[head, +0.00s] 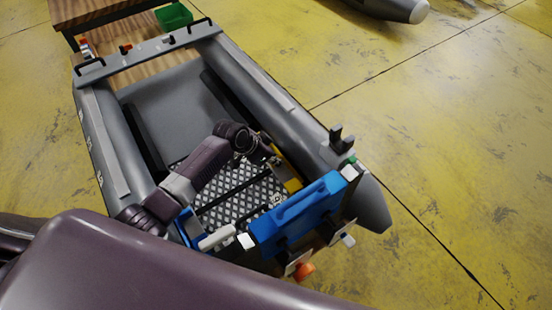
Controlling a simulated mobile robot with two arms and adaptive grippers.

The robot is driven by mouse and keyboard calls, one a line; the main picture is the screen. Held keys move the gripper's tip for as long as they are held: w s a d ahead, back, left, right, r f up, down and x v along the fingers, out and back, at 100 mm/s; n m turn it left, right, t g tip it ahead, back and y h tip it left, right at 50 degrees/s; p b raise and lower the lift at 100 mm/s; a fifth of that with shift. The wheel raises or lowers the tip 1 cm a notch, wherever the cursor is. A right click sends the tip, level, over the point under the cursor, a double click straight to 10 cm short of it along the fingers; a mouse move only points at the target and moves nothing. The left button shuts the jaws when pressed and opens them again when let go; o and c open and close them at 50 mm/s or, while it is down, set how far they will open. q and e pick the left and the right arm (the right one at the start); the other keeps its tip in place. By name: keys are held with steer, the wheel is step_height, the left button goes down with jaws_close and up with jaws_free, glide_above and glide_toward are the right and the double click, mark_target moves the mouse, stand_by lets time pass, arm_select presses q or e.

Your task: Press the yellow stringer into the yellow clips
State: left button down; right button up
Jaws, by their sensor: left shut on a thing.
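The yellow stringer (279,152) shows only as a short yellow strip along the inner side of the boat's right tube. My left gripper (271,158) is down inside the boat beside that strip and is shut, apparently on the stringer. The wrist and fingers hide most of the contact. A yellow block (292,185) lies nearer, by the patterned floor panel; I cannot tell if it is a clip or part of the stringer. No yellow clip can be made out clearly. My right gripper is not in view.
The grey inflatable boat (262,90) surrounds the arm with raised tubes. A blue transom (298,213) stands across its near end. The metal floor panel (240,188) lies between the tubes.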

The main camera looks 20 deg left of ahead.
arm_select(q)
steer(key=shift+f, duration=0.25)
stand_by(0.5)
steer(key=c, duration=1.8)
jaws_free()
steer(key=shift+c, duration=0.2)
steer(key=shift+s, duration=0.1)
steer(key=v, duration=1.2)
